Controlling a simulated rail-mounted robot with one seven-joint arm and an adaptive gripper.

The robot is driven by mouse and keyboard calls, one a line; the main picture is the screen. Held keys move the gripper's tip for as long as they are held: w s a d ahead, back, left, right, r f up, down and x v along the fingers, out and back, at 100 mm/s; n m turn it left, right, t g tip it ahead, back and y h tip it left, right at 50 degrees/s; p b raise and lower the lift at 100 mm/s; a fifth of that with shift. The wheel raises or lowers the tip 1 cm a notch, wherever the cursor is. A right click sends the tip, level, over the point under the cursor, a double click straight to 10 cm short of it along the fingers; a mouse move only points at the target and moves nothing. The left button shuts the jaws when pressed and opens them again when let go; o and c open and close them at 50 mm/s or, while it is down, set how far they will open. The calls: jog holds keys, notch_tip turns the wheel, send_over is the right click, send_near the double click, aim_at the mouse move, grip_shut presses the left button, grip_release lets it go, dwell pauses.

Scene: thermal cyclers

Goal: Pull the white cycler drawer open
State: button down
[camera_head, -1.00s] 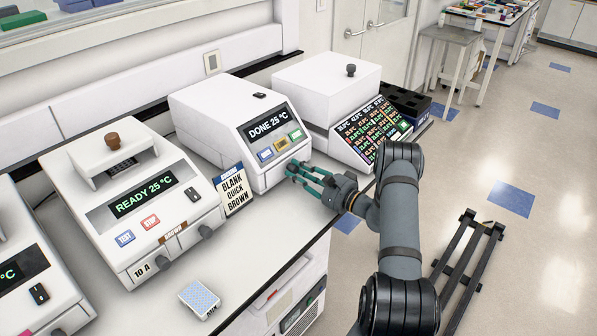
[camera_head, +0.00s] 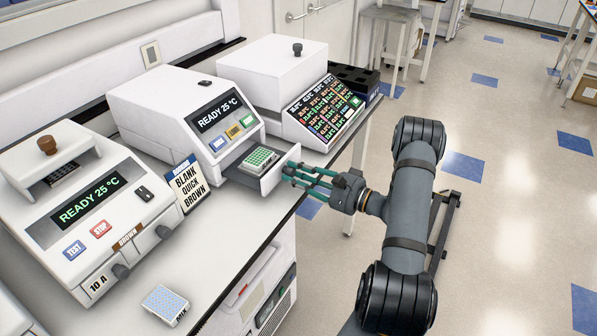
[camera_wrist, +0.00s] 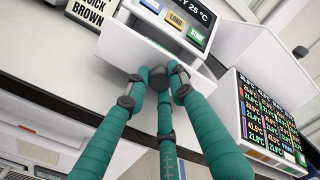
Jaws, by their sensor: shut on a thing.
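The white cycler (camera_head: 165,105) in the middle of the bench shows "READY 25 °C". Its white drawer (camera_head: 281,170) stands out from the front, and a plate with green wells (camera_head: 261,158) lies in it. My gripper (camera_head: 291,173) comes from the right and is shut on the knob at the drawer front. The fingers hide part of the knob.
A brown-labelled cycler (camera_head: 90,205) stands at left and a white unit with a grid display (camera_head: 285,85) at right. A "BLANK QUICK BROWN" sign (camera_head: 187,184) stands beside the drawer. A "MIX" plate (camera_head: 166,305) lies on the front bench. Floor at right is open.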

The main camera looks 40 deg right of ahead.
jog(key=shift+w, duration=0.1)
jog(key=c, duration=1.5)
grip_release()
jog(key=shift+o, duration=0.2)
jog(key=v, duration=1.2)
jog(key=x, duration=1.2)
jog(key=shift+w, duration=0.25)
jog(key=shift+w+a, duration=0.15)
jog(key=shift+w, duration=0.1)
jog(key=shift+s, duration=0.1)
